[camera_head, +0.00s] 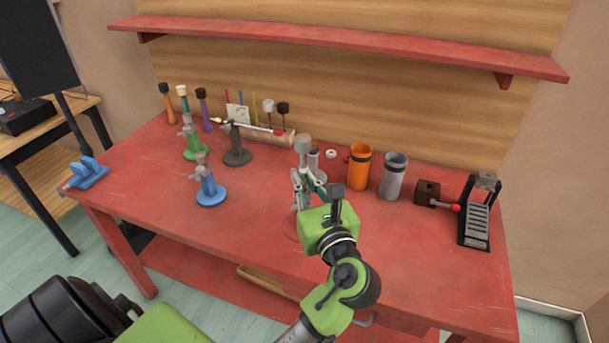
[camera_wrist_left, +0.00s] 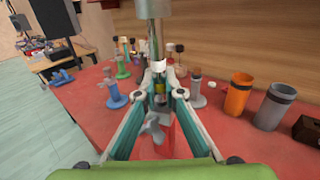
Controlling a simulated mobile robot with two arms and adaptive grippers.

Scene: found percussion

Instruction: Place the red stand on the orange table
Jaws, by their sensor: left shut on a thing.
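My left gripper (camera_head: 303,180) is shut on an upright stand, around its post. The stand's grey cylindrical top (camera_head: 303,143) rises above the fingers, and it shows large in the left wrist view (camera_wrist_left: 154,8). The red stand's round base (camera_head: 290,229) shows partly behind my gripper, low over the red table (camera_head: 250,235). I cannot tell whether the base touches the tabletop. In the left wrist view, a grey knob (camera_wrist_left: 154,131) shows between the fingers. A wood-topped table (camera_head: 85,104) with black legs is at the left. My right gripper is not in view.
On the red table are a blue stand (camera_head: 209,190), a green stand (camera_head: 193,145), a dark stand (camera_head: 237,150), an orange cup (camera_head: 358,168), a grey cup (camera_head: 392,176) and a black rack (camera_head: 474,222). A black box (camera_head: 25,116) sits on the wood-topped table. A red shelf (camera_head: 330,43) overhangs behind.

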